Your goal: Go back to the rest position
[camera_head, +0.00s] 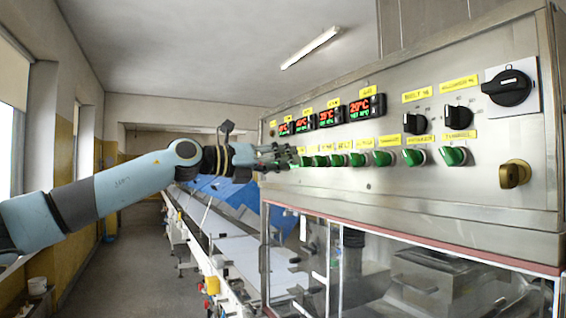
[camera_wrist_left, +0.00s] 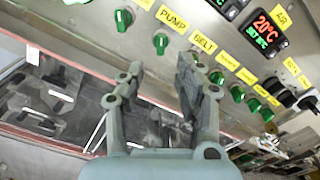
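My left arm (camera_head: 130,182) reaches in from the left in the head view. Its gripper (camera_head: 286,157) is in front of the left end of the row of green knobs on the steel control panel (camera_head: 440,190). In the left wrist view the two fingers of this gripper (camera_wrist_left: 158,75) stand apart with nothing between them. Green knobs with yellow labels, among them a knob (camera_wrist_left: 161,43) below the PUMP label (camera_wrist_left: 172,21), lie beyond the fingertips. I cannot tell whether a fingertip touches the panel. My right gripper is in neither view.
Red and green displays (camera_head: 367,107), black rotary switches (camera_head: 416,123) and a brass knob (camera_head: 514,173) are on the panel. A clear-windowed cabinet (camera_head: 390,270) is below it. A white conveyor (camera_head: 240,255) runs back at its left. The grey floor (camera_head: 125,260) further left looks clear.

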